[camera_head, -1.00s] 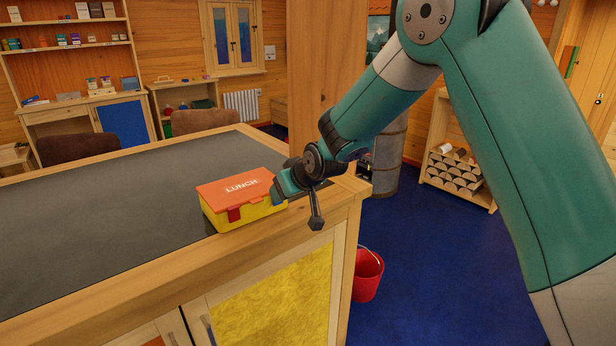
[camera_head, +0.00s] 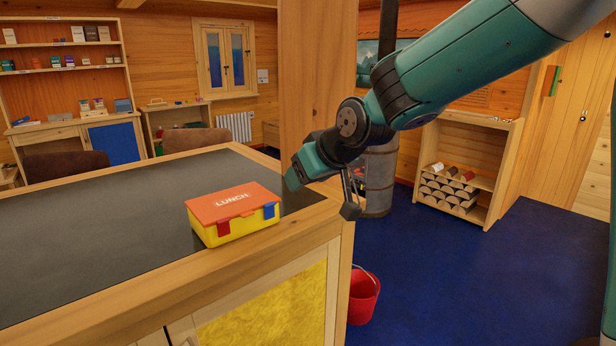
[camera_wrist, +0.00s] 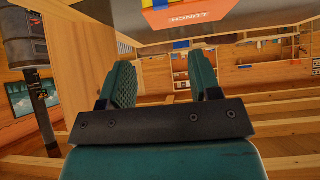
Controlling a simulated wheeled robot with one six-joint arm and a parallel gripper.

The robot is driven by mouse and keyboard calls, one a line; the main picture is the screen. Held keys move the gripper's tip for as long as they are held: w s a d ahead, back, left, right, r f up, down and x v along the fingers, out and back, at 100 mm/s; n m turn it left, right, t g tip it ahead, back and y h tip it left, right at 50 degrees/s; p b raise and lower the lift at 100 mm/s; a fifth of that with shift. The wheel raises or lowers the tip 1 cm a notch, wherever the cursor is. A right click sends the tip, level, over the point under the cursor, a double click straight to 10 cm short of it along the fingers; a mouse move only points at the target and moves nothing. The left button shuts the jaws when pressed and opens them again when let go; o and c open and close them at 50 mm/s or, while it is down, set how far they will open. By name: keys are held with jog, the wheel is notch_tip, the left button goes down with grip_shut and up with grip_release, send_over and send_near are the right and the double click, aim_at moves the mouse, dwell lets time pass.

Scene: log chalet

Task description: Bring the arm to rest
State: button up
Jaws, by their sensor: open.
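My gripper (camera_head: 292,180) is at the right end of the counter, a little above its edge and to the right of the lunch box. In the wrist view its two teal fingers (camera_wrist: 165,88) stand apart with nothing between them. My arm reaches in from the upper right. The lunch box (camera_head: 234,213), yellow with an orange lid marked LUNCH, sits closed on the dark counter top. One red and one blue latch show on it. It also shows at the top of the wrist view (camera_wrist: 185,14), apart from the fingers.
The counter (camera_head: 90,225) has a dark top and wooden rim. A red bucket (camera_head: 362,298) stands on the blue floor by its right end. A wooden post (camera_head: 317,75) and a dark stove pipe (camera_head: 380,180) rise behind. A firewood shelf (camera_head: 462,165) stands at right. Blue floor between is clear.

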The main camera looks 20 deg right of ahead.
jog(key=s+a+f+n+g, duration=0.1)
jog(key=s+a+g, duration=0.1)
jog(key=s, duration=0.7)
jog(key=s+a+f+n+g+y, duration=0.1)
jog(key=s+a+g, duration=0.2)
jog(key=s, duration=0.7)
jog(key=s+a+f+n+g, duration=0.1)
jog(key=s+a+g, duration=0.1)
jog(key=s, duration=0.7)
jog(key=shift+s+a+f+n+g+y, duration=0.2)
jog(key=shift+s+f+n+g+y, duration=0.15)
jog(key=shift+g, duration=0.55)
jog(key=shift+w, duration=0.1)
